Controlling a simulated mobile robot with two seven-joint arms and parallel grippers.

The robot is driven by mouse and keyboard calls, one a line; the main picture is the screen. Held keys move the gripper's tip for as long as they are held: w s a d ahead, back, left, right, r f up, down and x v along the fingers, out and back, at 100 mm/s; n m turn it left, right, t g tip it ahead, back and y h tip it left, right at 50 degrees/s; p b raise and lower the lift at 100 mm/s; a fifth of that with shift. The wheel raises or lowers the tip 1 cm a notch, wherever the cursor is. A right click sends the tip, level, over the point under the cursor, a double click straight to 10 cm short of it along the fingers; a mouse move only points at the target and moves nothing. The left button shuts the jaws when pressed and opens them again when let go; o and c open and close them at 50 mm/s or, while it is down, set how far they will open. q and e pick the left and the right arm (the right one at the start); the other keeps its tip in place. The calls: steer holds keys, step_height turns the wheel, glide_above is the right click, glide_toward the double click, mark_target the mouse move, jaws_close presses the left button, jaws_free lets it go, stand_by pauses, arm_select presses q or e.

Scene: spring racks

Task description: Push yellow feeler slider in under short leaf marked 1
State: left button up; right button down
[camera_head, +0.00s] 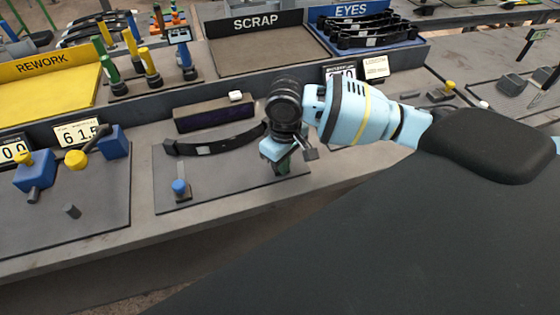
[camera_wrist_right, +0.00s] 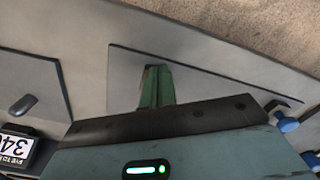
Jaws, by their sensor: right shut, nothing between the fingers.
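My right gripper (camera_head: 285,166) points down at the right end of the middle station's plate (camera_head: 225,184). Its green fingers (camera_wrist_right: 157,87) are shut and empty over the plate in the wrist view. A dark curved leaf (camera_head: 215,145) with a pale label lies on this plate, its right end close to my gripper; the label is unreadable. A blue-knobbed slider (camera_head: 180,188) stands at the plate's front left. A yellow knob (camera_head: 76,160) is on the left station; another yellow knob (camera_head: 450,85) is at the right. I cannot tell which is the feeler slider. My left gripper is out of view.
A dark box (camera_head: 214,115) stands behind the leaf. Behind are a yellow REWORK tray (camera_head: 42,85), a SCRAP tray (camera_head: 262,50) and an EYES rack (camera_head: 375,47) holding leaves. Blue blocks (camera_head: 35,172) stand on the left station. The plate's front middle is clear.

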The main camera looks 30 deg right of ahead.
steer(key=shift+w, duration=0.25)
steer(key=shift+w+d, duration=0.1)
steer(key=shift+w, duration=0.2)
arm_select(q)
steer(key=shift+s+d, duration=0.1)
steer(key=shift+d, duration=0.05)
arm_select(e)
steer(key=shift+w+r, duration=0.1)
steer(key=shift+w, duration=0.05)
steer(key=shift+w, duration=0.1)
stand_by(0.4)
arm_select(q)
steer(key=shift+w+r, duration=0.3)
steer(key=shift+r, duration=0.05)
arm_select(e)
steer(key=shift+r, duration=0.1)
stand_by(0.5)
arm_select(q)
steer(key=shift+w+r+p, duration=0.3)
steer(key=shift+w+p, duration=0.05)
steer(key=shift+p, duration=0.05)
stand_by(0.9)
